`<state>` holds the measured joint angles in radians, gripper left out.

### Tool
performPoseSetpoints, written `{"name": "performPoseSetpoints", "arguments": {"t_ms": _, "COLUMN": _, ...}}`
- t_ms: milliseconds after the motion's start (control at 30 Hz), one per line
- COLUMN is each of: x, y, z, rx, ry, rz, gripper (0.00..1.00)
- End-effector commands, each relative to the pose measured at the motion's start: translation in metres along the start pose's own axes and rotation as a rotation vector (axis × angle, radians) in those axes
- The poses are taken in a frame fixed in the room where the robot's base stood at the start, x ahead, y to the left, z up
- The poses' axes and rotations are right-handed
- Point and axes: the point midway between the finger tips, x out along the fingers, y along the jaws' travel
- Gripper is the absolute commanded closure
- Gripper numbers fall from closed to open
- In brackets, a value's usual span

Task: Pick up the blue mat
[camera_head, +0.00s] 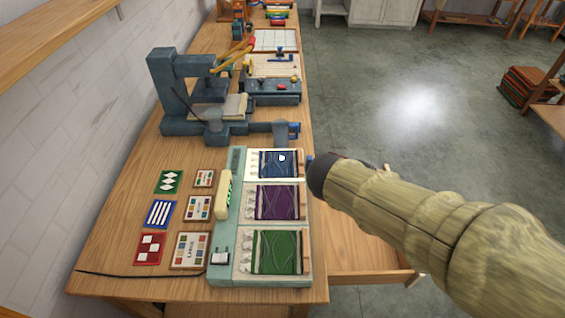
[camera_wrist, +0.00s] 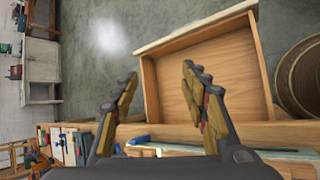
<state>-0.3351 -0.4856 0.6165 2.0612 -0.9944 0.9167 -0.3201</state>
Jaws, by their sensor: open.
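A blue mat with white stripes (camera_head: 159,214) lies flat on the wooden table, between a green diamond mat (camera_head: 168,182) and a red mat with white squares (camera_head: 149,249). A dark blue woven piece (camera_head: 275,163) also lies in the pale green frame, so I cannot tell which is meant. My gripper (camera_wrist: 159,72) is open and empty in the wrist view, over an open wooden drawer. In the head view my arm reaches in from the right and its dark end is beside the frame's right edge. The fingers are mostly hidden there.
The pale green frame (camera_head: 220,272) also holds purple (camera_head: 278,202) and green (camera_head: 277,251) woven pieces. Small cards (camera_head: 190,250) lie left of it. A dark grey machine (camera_head: 205,127) stands behind. The open drawer (camera_wrist: 172,88) juts from the table's right side.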

Motion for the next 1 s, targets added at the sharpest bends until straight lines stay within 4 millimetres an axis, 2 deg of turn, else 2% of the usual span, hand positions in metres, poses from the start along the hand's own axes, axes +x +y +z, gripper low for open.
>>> {"name": "performPoseSetpoints", "arguments": {"t_ms": 33, "x": 0.01, "y": 0.008, "z": -0.024, "rx": -0.153, "ry": -0.02, "rz": 0.053, "gripper": 0.55}}
{"name": "performPoseSetpoints", "arguments": {"t_ms": 100, "x": 0.021, "y": 0.022, "z": -0.058, "rx": -0.367, "ry": -0.048, "rz": 0.146, "gripper": 0.55}}
{"name": "performPoseSetpoints", "arguments": {"t_ms": 200, "x": 0.031, "y": 0.034, "z": -0.114, "rx": -0.657, "ry": -0.082, "rz": 0.28, "gripper": 0.55}}
{"name": "performPoseSetpoints", "arguments": {"t_ms": 300, "x": 0.036, "y": 0.035, "z": -0.167, "rx": -0.903, "ry": -0.107, "rz": 0.406, "gripper": 0.55}}
{"name": "performPoseSetpoints", "arguments": {"t_ms": 433, "x": 0.037, "y": 0.027, "z": -0.218, "rx": -1.115, "ry": -0.128, "rz": 0.526, "gripper": 0.55}}
{"name": "performPoseSetpoints", "arguments": {"t_ms": 500, "x": 0.036, "y": 0.023, "z": -0.234, "rx": -1.181, "ry": -0.135, "rz": 0.566, "gripper": 0.55}}
{"name": "performPoseSetpoints", "arguments": {"t_ms": 600, "x": 0.037, "y": 0.021, "z": -0.246, "rx": -1.227, "ry": -0.14, "rz": 0.595, "gripper": 0.55}}
{"name": "performPoseSetpoints", "arguments": {"t_ms": 1000, "x": 0.07, "y": 0.04, "z": -0.261, "rx": -1.237, "ry": -0.143, "rz": 0.602, "gripper": 0.55}}
